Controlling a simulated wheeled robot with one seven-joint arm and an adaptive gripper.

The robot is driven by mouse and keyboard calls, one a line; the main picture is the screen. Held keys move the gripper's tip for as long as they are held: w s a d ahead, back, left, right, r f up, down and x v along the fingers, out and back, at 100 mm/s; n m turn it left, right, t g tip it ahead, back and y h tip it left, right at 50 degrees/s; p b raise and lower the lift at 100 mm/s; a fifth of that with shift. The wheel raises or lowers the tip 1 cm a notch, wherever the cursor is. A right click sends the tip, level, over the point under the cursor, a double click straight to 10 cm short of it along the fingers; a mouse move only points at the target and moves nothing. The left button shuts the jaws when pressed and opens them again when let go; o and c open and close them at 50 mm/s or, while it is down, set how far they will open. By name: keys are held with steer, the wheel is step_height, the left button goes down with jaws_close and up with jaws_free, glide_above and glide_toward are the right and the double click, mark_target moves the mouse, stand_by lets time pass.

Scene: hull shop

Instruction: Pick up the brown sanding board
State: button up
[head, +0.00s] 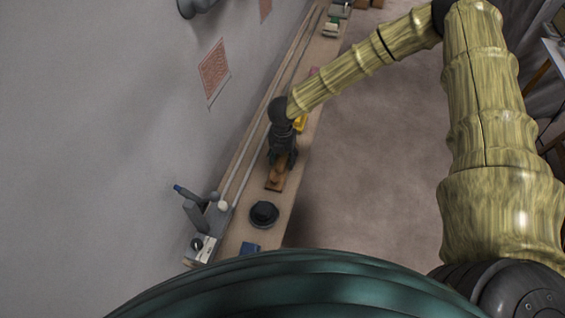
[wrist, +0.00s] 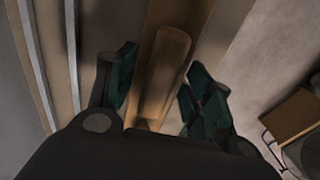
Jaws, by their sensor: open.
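The brown sanding board (head: 276,180) lies on the long narrow bench along the wall in the head view, partly hidden by my gripper (head: 282,160). In the wrist view the sanding board (wrist: 165,65) shows a long rounded handle on a wider brown base. My gripper (wrist: 157,88) is open there, with one dark green finger on each side of the handle. I cannot tell whether the fingers touch the board. Nothing is held.
A yellow object (head: 300,123) is just past my gripper. A grey device (head: 205,225) stands by the wall. Open floor (head: 365,170) lies to the right.

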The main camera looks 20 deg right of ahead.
jaws_close()
